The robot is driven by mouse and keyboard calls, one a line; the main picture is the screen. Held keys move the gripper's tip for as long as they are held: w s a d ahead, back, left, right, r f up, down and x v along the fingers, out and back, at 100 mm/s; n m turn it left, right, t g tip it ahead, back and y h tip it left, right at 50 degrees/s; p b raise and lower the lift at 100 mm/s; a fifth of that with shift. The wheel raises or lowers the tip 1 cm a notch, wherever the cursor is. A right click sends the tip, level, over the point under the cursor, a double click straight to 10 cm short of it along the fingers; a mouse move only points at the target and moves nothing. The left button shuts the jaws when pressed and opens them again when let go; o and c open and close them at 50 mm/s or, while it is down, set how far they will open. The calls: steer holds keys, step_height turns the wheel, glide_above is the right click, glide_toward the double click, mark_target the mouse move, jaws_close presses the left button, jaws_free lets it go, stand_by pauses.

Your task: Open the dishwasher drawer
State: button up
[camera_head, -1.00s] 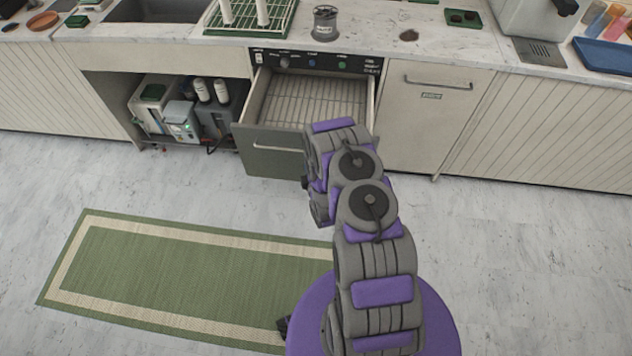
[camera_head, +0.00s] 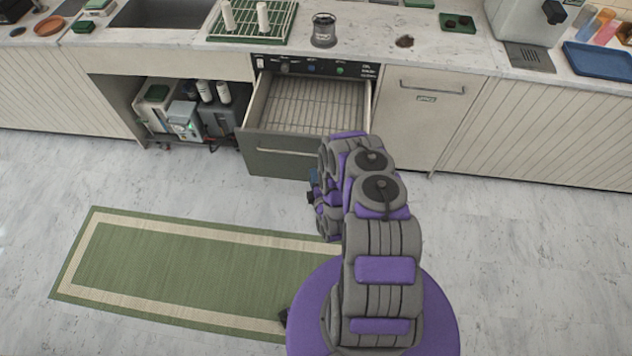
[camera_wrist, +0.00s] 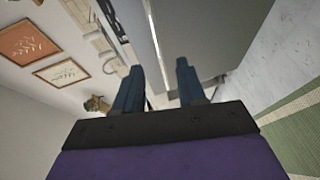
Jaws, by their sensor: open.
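The dishwasher drawer (camera_head: 262,158) stands pulled out from the counter, with its wire rack (camera_head: 312,105) in plain view and empty. A bar handle (camera_head: 277,150) runs across its grey front. The control panel (camera_head: 318,67) is above the opening. My gripper is open in the wrist view (camera_wrist: 157,85), its two blue fingers apart with nothing between them. In the head view my arm hides most of the gripper, which is just in front of the drawer's right side, apart from the handle. A grey panel, seemingly the drawer front (camera_wrist: 215,35), lies beyond the fingers in the wrist view.
A closed cabinet (camera_head: 425,118) with its own handle is right of the drawer. An open bay with machines and bottles (camera_head: 190,112) is to the left. A green mat (camera_head: 190,270) lies on the floor. A glass jar (camera_head: 324,30) and a green rack (camera_head: 252,25) stand on the counter.

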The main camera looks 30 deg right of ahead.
steer(key=shift+p+v, duration=1.2)
steer(key=shift+v, duration=0.75)
steer(key=shift+a+r, duration=0.1)
steer(key=shift+a, duration=0.1)
